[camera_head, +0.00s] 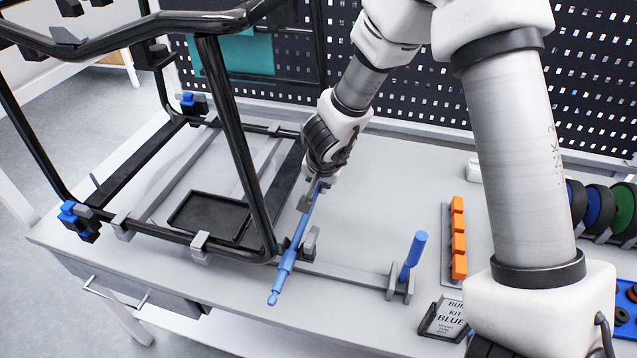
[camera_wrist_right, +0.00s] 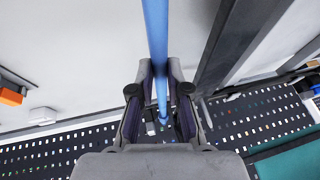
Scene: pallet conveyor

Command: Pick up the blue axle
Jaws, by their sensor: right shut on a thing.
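The blue axle (camera_head: 289,257) is a long thin rod with a stepped lower end. In the head view it slants from my right gripper (camera_head: 316,182) down toward the front edge of the table. My right gripper is shut on the axle near its upper end. In the right wrist view the axle (camera_wrist_right: 155,30) runs between the two fingers of the gripper (camera_wrist_right: 160,80). The axle passes close to a grey bracket by the black frame; I cannot tell whether they touch. My left gripper is not in view.
A black tubular frame (camera_head: 232,130) stands on the grey table (camera_head: 375,190) at left, with a black tray (camera_head: 208,216) inside. A short blue cylinder (camera_head: 413,254) stands in a grey holder. Orange blocks (camera_head: 458,238), a kit sign (camera_head: 446,318) and dark wheels (camera_head: 600,208) are at right.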

